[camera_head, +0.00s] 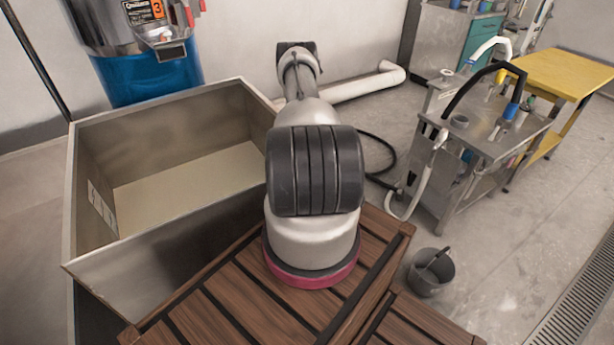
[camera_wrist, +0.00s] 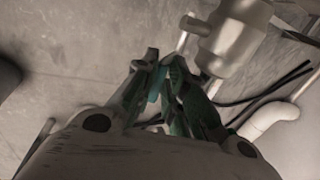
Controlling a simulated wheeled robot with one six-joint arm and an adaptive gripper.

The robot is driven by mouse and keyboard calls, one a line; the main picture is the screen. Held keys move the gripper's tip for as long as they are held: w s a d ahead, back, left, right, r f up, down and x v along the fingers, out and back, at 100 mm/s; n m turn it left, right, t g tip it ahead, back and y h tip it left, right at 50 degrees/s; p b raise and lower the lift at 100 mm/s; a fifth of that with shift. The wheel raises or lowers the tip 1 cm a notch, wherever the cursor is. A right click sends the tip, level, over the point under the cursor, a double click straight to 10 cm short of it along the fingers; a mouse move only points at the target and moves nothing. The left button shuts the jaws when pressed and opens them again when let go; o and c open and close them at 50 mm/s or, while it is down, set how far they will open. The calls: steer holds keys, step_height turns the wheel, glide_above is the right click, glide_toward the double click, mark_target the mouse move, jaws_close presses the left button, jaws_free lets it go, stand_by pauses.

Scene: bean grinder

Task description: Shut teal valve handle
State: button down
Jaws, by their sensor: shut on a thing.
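In the wrist view, my gripper (camera_wrist: 163,66) has its two fingers close together. They are shut on a small teal piece (camera_wrist: 156,85), which looks like the teal valve handle. Only a sliver of it shows between the fingers, so its angle is hard to tell. A pale metal pipe fitting (camera_wrist: 233,42) lies just right of the fingertips, with a short stub pointing left. In the head view my own arm hides the gripper and the handle.
An open metal bin (camera_head: 160,240) stands left of my arm. A white pipe (camera_head: 365,85) runs along the wall behind. A steel cart (camera_head: 500,125) with hoses and a grey bucket (camera_head: 430,275) stand right. Floor at right is mostly clear.

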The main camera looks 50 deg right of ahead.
steer(key=shift+s+d+f+y, duration=0.15)
steer(key=shift+d+f+y, duration=0.05)
steer(key=shift+f+y, duration=0.2)
steer(key=shift+a+y, duration=0.1)
steer(key=shift+y, duration=0.2)
steer(key=c, duration=1.5)
jaws_free()
steer(key=shift+r, duration=0.1)
steer(key=v, duration=1.1)
steer(key=shift+s+r, duration=0.2)
steer(key=shift+r, duration=0.15)
